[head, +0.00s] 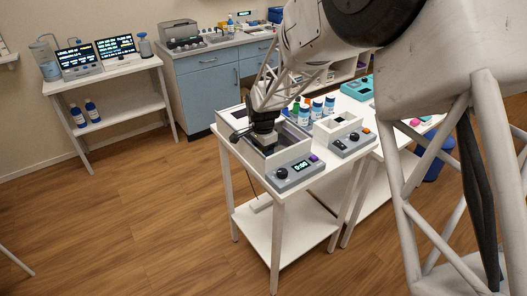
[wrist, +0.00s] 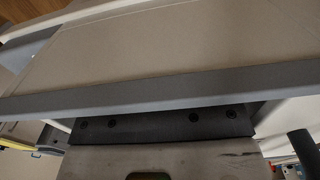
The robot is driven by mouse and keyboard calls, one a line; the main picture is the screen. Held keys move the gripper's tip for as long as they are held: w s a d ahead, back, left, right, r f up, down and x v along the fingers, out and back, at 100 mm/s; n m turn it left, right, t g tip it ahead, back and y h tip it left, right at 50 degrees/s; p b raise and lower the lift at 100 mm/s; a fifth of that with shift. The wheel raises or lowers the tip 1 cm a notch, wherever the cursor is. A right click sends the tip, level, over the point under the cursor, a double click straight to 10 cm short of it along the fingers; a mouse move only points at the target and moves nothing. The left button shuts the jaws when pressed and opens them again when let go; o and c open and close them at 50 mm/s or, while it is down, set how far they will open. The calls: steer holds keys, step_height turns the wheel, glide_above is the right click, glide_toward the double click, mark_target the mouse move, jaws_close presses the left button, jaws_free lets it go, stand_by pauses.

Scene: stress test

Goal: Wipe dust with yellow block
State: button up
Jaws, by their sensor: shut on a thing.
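My gripper (head: 265,142) is low over the open-topped device with a control panel (head: 292,174) on the white table in the head view. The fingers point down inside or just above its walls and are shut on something. A faint yellowish-green edge shows under the fingertips, in keeping with the yellow block, but the block is mostly hidden. I cannot make out any dust. In the wrist view a grey bar and a pale panel fill the picture close up; the fingertips and the held thing cannot be made out there.
A second device with a knob (head: 352,142) stands to the right on the white table (head: 247,160). A teal box (head: 358,88) lies farther back. A side table with screens (head: 115,47) is at the left. The floor in front is clear.

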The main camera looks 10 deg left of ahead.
mark_target(278, 149)
steer(key=shift+w+a, duration=0.15)
steer(key=shift+a, duration=0.05)
stand_by(0.3)
steer(key=shift+w+d, duration=0.1)
steer(key=shift+w+d+f, duration=0.15)
steer(key=shift+w+d, duration=0.95)
steer(key=shift+d+f, duration=0.1)
steer(key=shift+d, duration=0.05)
steer(key=shift+w+d, duration=1.1)
steer(key=shift+w, duration=0.05)
steer(key=shift+w+d, duration=0.1)
